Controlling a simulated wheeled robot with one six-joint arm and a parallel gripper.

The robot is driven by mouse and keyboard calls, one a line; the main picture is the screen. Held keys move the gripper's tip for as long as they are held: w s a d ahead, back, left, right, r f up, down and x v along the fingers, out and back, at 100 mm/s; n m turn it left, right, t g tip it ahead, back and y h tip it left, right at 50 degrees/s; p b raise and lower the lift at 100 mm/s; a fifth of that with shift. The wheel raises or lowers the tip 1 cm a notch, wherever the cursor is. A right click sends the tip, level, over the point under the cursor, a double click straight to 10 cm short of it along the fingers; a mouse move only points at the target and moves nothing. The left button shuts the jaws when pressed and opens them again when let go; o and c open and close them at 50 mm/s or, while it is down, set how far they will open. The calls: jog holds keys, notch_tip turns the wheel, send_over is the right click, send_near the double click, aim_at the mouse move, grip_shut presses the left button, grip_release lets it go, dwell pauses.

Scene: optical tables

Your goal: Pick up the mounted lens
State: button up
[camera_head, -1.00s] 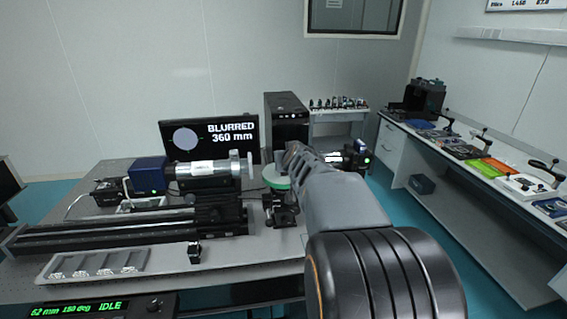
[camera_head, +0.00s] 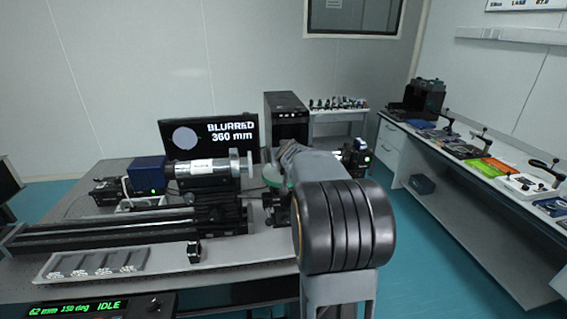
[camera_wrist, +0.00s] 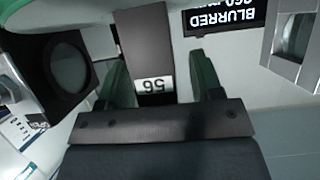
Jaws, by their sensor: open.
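In the wrist view, my gripper (camera_wrist: 162,88) has its two dark green fingers apart. A dark upright piece with a small white number label (camera_wrist: 154,85) shows between them; I cannot tell whether it is within the jaws or beyond them, or whether it belongs to a mounted lens. A round glass in a square black mount (camera_wrist: 70,68) is to the left of the fingers. In the head view, a small dark mounted piece (camera_head: 194,251) stands beside the slotted grey tray (camera_head: 95,264); its glass is too small to make out. My arm hides the gripper there.
A long black rail (camera_head: 110,236) and a silver cylinder (camera_head: 200,168) occupy the optical table. A monitor (camera_head: 225,135) reads BLURRED 360 mm. A green disc (camera_head: 273,175) is beside my arm. A side bench (camera_head: 470,170) runs along the right wall.

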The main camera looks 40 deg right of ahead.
jog(key=c, duration=1.1)
grip_shut()
jog(key=shift+r, duration=0.15)
